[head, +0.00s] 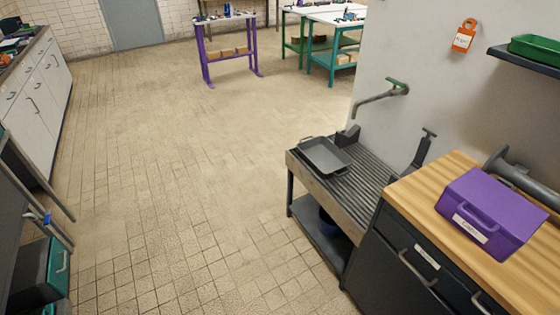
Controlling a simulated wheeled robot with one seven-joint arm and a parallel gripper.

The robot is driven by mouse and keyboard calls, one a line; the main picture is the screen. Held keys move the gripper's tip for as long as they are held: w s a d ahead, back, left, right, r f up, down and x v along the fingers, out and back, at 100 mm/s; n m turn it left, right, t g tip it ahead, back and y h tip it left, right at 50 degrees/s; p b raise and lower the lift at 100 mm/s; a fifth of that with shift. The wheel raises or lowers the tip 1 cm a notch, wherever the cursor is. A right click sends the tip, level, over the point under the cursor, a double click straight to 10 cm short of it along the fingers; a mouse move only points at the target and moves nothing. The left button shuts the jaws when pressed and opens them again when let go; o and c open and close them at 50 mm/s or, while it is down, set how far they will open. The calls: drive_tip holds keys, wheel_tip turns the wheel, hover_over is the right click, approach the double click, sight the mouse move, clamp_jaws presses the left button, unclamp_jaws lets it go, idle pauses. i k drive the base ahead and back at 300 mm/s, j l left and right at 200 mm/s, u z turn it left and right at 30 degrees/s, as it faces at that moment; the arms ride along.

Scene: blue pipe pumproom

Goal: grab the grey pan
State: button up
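A grey pan (325,156), rectangular and shallow with small handles at its ends, rests on the left end of a dark slatted drain bench (352,190) in the head view. It looks empty and sits below a wall tap, close to the bench's front left corner. My gripper does not show in this view, so its state and its place relative to the pan are hidden.
A wooden-topped cabinet (424,202) with a purple case (490,214) stands right of the bench. A tap (384,92) juts from the wall above the pan. Open tiled floor (180,180) lies left of the bench. White drawers (38,95) line the left side.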

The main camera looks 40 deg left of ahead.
sight(326, 159)
drive_tip(key=u, duration=1.1)
drive_tip(key=z, duration=0.35)
drive_tip(key=i+j+z, duration=0.2)
drive_tip(key=z, duration=0.3)
drive_tip(key=i+j+z, duration=0.1)
drive_tip(key=j+z, duration=0.4)
drive_tip(key=i+j+z, duration=0.1)
drive_tip(key=j+z, duration=0.15)
drive_tip(key=z, duration=0.25)
drive_tip(key=j+z, duration=0.2)
drive_tip(key=j, duration=0.7)
drive_tip(key=j+z, duration=0.15)
drive_tip(key=j, duration=0.7)
drive_tip(key=k+j+z, duration=0.2)
drive_tip(key=j, duration=1.6)
